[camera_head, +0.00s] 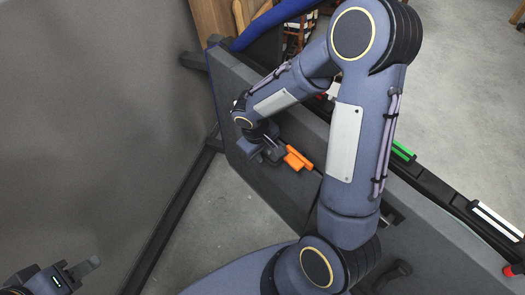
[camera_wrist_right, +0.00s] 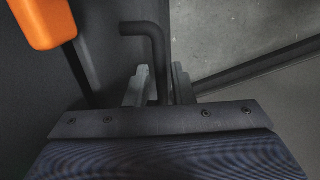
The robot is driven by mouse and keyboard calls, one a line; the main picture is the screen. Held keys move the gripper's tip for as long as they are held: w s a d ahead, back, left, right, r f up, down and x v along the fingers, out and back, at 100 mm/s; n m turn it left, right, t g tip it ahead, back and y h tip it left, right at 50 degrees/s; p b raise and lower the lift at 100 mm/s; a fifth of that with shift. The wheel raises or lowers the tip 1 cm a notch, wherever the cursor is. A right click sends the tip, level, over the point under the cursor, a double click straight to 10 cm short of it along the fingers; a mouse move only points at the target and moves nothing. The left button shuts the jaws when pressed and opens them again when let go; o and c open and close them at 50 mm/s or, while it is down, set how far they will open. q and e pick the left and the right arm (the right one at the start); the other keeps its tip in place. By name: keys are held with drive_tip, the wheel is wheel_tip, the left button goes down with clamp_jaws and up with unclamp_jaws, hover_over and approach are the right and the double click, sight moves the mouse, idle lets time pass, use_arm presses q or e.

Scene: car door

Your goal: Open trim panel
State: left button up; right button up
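The dark grey trim panel (camera_head: 262,178) slants across the middle of the head view, its left edge toward the grey wall. An orange piece (camera_head: 297,160) is on its face; an orange block on a dark stem (camera_wrist_right: 45,20) shows at the upper left of the right wrist view. My right gripper (camera_head: 273,153) is beside the orange piece, at the panel. In the right wrist view, its fingers (camera_wrist_right: 160,90) are apart, with a black bent rod (camera_wrist_right: 152,45) between them; contact is unclear. My left gripper (camera_head: 83,270) is at the lower left, away from the panel; its finger gap is unclear.
A grey wall (camera_head: 90,110) fills the left. A dark frame bar (camera_head: 170,225) runs along the floor. A black rail with green and white strips (camera_head: 440,190) borders the panel's right side. Bare concrete floor (camera_head: 225,205) lies between the bar and panel.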

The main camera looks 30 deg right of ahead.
clamp_jaws()
use_arm(q)
drive_tip(key=shift+f, duration=0.1)
